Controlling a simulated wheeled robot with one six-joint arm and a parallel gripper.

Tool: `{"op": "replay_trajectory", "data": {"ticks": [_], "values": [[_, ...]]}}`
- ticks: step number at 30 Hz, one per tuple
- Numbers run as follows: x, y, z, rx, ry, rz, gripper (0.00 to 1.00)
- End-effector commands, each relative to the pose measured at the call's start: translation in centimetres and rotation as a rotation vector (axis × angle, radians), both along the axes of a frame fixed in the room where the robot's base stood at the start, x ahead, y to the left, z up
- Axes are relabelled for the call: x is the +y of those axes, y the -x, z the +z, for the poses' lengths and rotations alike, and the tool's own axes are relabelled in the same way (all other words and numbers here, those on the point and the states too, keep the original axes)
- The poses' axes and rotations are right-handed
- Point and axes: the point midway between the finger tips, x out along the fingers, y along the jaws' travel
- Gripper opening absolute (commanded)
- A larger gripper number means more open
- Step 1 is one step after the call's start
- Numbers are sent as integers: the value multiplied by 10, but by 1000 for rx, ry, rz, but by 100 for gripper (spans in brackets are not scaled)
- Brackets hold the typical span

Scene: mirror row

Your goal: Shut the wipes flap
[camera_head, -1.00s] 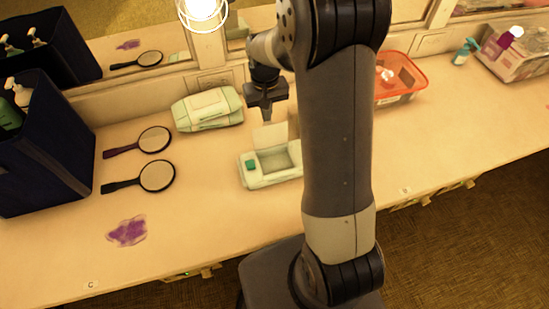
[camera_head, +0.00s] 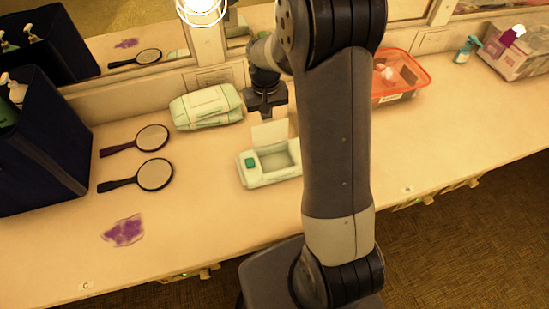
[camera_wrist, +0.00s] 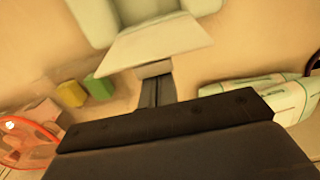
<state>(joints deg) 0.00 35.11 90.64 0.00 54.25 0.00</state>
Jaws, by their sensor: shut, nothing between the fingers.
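The wipes tub (camera_head: 270,181) is pale with a green patch and stands on the counter left of my arm. Its flap (camera_head: 269,133) is up, standing at the back of the opening. In the wrist view the flap (camera_wrist: 155,45) is a pale panel in front of the tub (camera_wrist: 100,20). My gripper (camera_head: 267,116) is shut and empty, behind the flap on the mirror side. Its fingertips (camera_wrist: 155,70) show close to the flap's edge in the wrist view; I cannot tell whether they touch. My arm hides the tub's right end.
A soft wipes pack (camera_head: 206,107) lies to the left behind the tub. Two hand mirrors (camera_head: 155,174), a purple smear (camera_head: 124,231) and a dark bin (camera_head: 45,150) are further left. An orange basket (camera_head: 425,82) is right of my arm. Yellow (camera_wrist: 71,93) and green (camera_wrist: 98,87) blocks show in the wrist view.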

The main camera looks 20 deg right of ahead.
Motion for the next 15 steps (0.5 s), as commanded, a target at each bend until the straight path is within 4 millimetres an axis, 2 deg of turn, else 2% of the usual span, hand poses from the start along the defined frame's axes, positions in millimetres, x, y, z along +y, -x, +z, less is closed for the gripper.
{"op": "replay_trajectory", "data": {"ticks": [3, 15], "values": [[0, 0, -5, 0, 0, 0, 0], [0, 11, -7, 1, 0, 0, 0]]}}
